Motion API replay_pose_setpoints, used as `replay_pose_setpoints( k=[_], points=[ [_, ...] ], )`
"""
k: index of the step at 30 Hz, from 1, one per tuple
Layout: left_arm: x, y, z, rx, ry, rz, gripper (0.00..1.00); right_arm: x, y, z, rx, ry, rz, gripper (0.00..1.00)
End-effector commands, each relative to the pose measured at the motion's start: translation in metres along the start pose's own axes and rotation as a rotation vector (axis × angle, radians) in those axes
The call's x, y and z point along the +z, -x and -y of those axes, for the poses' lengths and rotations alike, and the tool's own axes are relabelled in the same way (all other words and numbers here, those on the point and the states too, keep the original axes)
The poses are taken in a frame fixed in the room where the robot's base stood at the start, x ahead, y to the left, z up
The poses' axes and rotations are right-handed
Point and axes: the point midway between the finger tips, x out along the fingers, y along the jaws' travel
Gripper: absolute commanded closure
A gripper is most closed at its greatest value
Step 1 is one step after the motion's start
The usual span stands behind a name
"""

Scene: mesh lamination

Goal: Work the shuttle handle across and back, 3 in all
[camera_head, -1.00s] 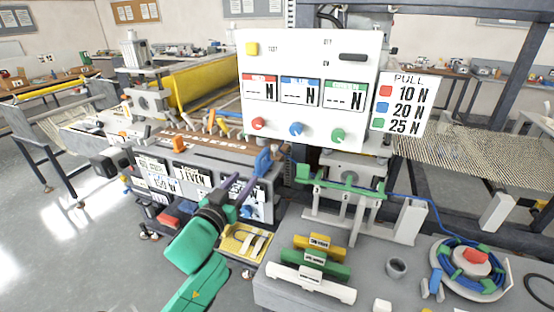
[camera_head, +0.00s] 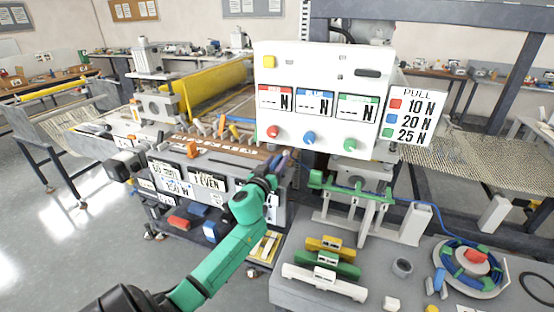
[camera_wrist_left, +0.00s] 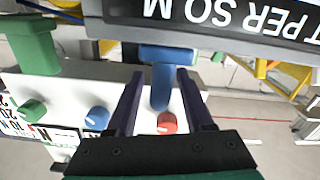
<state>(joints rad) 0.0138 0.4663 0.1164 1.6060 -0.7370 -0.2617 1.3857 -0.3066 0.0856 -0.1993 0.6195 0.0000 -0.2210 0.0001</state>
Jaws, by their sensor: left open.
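The blue T-shaped shuttle handle (camera_wrist_left: 162,80) shows in the left wrist view, its stem between my two fingers and its crossbar just beyond their tips. In the head view my own gripper mostly hides it. My left gripper (camera_head: 281,163) is at the front of the loom, near the right end of the brown lettered rail (camera_head: 225,146). Its dark fingers (camera_wrist_left: 160,74) are open on either side of the stem, with a gap visible. My right gripper is not in view.
The white panel (camera_head: 320,103) with red, blue and green knobs stands just right of my left gripper. A green clamp fixture (camera_head: 350,190) is on the right. The grey bench (camera_head: 385,285) at the lower right holds yellow, green and white bars and a blue coil.

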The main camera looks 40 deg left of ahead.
Motion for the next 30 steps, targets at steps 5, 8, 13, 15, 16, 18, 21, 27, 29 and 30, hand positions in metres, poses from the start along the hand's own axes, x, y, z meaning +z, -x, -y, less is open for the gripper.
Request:
replay_pose_setpoints(
  k=[5,8,13,15,16,18,21,27,29,30],
  points=[
    [0.0005,-0.0049,-0.0001,0.000,-0.001,0.001,0.48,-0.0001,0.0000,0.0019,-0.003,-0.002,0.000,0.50],
    [0.0005,-0.0046,0.0000,0.000,-0.001,0.001,0.48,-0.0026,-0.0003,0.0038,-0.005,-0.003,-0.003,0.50],
    [0.0005,-0.0043,-0.0001,0.000,-0.001,0.001,1.00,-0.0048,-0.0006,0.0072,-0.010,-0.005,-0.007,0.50],
    [0.0006,-0.0043,-0.0002,0.000,-0.001,0.001,1.00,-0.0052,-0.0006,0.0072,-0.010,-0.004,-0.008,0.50],
    [0.0006,-0.0042,-0.0002,0.001,-0.001,0.001,1.00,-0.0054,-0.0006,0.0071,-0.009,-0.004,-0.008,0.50],
    [0.0006,-0.0042,-0.0003,0.001,-0.001,0.001,1.00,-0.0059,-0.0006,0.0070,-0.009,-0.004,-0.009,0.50],
    [0.0007,-0.0041,-0.0004,0.001,0.000,0.001,1.00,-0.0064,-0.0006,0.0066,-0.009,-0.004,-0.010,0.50],
    [0.0008,-0.0041,-0.0006,0.002,0.000,0.001,1.00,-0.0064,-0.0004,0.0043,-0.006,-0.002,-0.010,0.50],
    [0.0008,-0.0041,-0.0007,0.002,0.000,0.001,1.00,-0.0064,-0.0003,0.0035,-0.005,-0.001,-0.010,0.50],
    [0.0008,-0.0041,-0.0007,0.002,0.000,0.001,1.00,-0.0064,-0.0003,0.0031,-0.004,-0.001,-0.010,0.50]
  ],
)
